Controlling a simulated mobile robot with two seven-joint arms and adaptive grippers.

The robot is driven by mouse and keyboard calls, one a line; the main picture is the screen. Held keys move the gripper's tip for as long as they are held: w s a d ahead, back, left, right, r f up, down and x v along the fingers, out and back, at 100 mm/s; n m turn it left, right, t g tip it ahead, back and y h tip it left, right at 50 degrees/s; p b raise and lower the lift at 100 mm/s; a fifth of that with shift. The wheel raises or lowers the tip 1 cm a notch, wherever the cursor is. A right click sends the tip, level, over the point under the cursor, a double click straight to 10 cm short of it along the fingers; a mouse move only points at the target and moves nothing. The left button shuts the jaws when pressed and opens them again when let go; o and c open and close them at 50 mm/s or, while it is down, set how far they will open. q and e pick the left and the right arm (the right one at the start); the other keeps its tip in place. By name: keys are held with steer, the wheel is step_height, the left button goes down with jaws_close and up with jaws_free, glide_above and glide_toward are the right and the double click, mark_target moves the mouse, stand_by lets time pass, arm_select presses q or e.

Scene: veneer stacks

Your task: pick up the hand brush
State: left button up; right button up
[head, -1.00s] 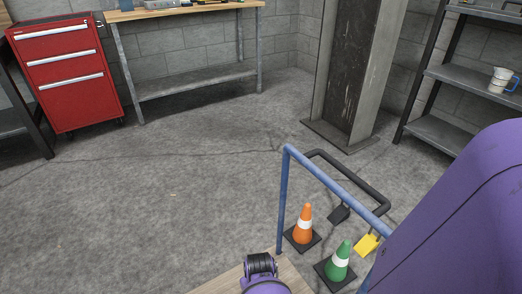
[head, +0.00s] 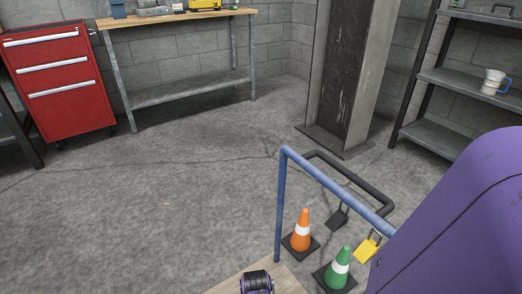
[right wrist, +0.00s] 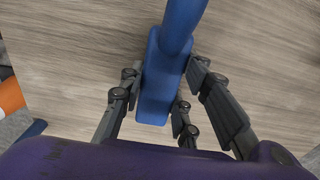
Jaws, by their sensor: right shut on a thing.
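The hand brush (right wrist: 155,90) shows in the right wrist view as a blue block with a thick blue handle running up out of the top of the picture. Its bristles do not show. My right gripper (right wrist: 162,88) is shut on the blue block, with dark fingers on either side of it. A wood-grain surface (right wrist: 70,60) lies behind it. I cannot tell whether the brush touches that surface. The brush does not show in the head view. My left gripper is not in view.
A blue rail (head: 330,180) stands at the edge of a wooden deck (head: 228,284). Beside it are an orange cone (head: 302,230), a green cone (head: 340,268) and a yellow padlock (head: 367,246). A red drawer cabinet (head: 65,100), workbench (head: 180,18) and shelf rack (head: 450,80) stand farther back. Open floor lies between.

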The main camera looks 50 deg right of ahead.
steer(key=shift+r, duration=0.45)
step_height(320, 180, up, 3)
steer(key=shift+w+f+p, duration=0.15)
steer(key=shift+f+p, duration=0.05)
steer(key=shift+p, duration=0.65)
steer(key=s+r+p, duration=0.3)
steer(key=s+r, duration=0.1)
steer(key=r, duration=0.1)
steer(key=shift+s+d+r+p, duration=0.15)
steer(key=shift+s+r+p, duration=0.15)
steer(key=shift+s+p, duration=0.1)
steer(key=s+r+p, duration=0.3)
steer(key=s+r, duration=0.1)
steer(key=s, duration=0.5)
steer(key=shift+s, duration=0.2)
steer(key=shift+d+f, duration=0.1)
steer(key=shift+d, duration=0.05)
